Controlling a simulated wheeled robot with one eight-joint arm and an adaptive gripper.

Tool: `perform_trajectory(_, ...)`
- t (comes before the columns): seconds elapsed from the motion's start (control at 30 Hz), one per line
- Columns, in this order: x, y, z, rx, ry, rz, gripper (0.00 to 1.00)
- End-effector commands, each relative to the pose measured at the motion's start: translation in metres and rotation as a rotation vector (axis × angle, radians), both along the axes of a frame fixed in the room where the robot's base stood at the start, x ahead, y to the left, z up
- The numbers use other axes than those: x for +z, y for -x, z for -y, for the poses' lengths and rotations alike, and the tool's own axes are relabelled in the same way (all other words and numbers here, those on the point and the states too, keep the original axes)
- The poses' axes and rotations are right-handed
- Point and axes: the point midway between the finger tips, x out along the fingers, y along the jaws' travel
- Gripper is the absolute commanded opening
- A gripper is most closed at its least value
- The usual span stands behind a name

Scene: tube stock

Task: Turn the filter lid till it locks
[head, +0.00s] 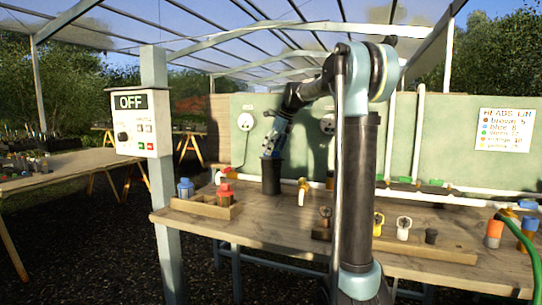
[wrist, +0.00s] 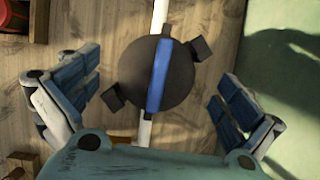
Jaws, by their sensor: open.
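The filter (head: 271,177) is a dark upright cylinder at the back of the workbench in the head view. In the wrist view its round dark lid (wrist: 138,72) has a raised blue bar (wrist: 160,75) across it, nearly upright in the picture and slightly tilted. Two dark lugs (wrist: 201,48) stick out at the rim, at upper right and lower left. My gripper (wrist: 160,93) is open above the lid, one finger to each side, with gaps between fingers and lid. In the head view my gripper (head: 272,153) hangs just over the filter.
A white pipe (wrist: 145,130) runs out from the filter on both sides. A wooden tray (head: 207,207) with blue and red-topped pieces stands left of it. A rack (head: 440,249) with several fittings lies at the front right. A green backboard (head: 285,120) stands close behind. An OFF box (head: 132,102) hangs on the left post.

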Motion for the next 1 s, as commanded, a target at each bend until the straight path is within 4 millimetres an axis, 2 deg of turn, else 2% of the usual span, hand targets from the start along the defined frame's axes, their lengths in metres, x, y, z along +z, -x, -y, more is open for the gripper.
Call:
perform_trajectory(0.2,-0.013,-0.002,-0.005,0.001,0.0,0.0,1.0)
perform_trajectory(0.5,-0.014,-0.002,-0.006,0.001,0.0,0.0,1.0)
perform_trajectory(0.57,-0.014,-0.002,-0.006,0.001,0.0,0.0,0.89)
perform_trajectory(0.73,-0.014,-0.002,-0.006,0.002,0.0,0.001,0.51)
perform_trajectory(1.0,-0.014,-0.002,-0.008,-0.039,0.001,0.0,0.51)
